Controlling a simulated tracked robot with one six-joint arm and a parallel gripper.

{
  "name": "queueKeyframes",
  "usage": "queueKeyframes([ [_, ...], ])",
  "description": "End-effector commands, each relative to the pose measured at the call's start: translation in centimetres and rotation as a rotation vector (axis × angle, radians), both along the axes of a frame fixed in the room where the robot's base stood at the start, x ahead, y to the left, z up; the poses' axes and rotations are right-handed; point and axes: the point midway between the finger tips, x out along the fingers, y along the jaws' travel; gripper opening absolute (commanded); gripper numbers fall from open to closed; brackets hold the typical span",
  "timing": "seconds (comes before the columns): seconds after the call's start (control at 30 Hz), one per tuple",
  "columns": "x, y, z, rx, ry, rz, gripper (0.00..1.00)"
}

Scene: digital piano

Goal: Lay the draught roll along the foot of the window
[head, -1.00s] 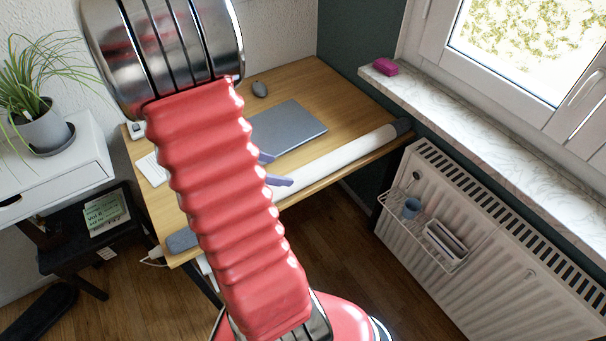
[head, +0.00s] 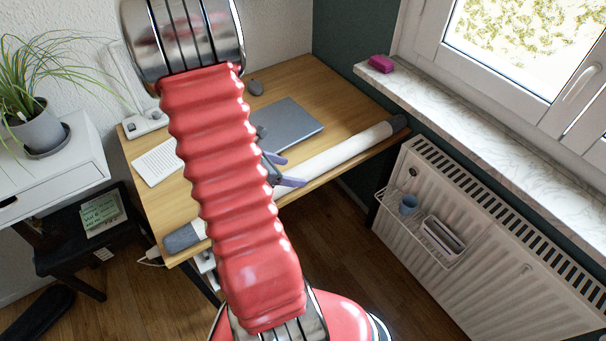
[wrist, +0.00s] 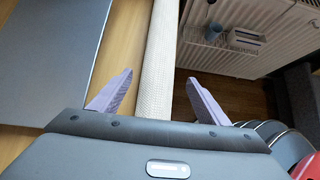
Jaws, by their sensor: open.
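The draught roll (head: 344,151) is a long white roll with dark grey ends. It lies along the front edge of the wooden desk, its middle partly hidden behind my red arm. My gripper (head: 284,171) is open, with its purple fingers near the middle of the roll. In the wrist view, the roll (wrist: 156,70) runs between my spread fingers (wrist: 160,98), closer to the left one, and the fingers are not closed on it. The window (head: 530,50) is at the upper right, with a marble sill (head: 500,140) along its foot.
A pink object (head: 381,64) lies at the sill's far left end; the rest of the visible sill is clear. A radiator (head: 480,250) with a wire rack (head: 425,232) hangs below. The desk (head: 300,82) holds a grey laptop (head: 290,128), a mouse (head: 256,88) and a keyboard (head: 158,162).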

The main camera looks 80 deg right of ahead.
Motion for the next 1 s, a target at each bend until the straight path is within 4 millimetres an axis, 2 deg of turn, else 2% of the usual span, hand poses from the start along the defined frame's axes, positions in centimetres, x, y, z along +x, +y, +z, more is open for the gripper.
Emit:
queueKeyframes([
  [0.53, -0.5, -0.7, -0.9, 0.000, 0.001, -0.001, 0.70],
  [1.0, -2.4, -3.4, -4.2, 0.000, 0.000, -0.001, 0.70],
])
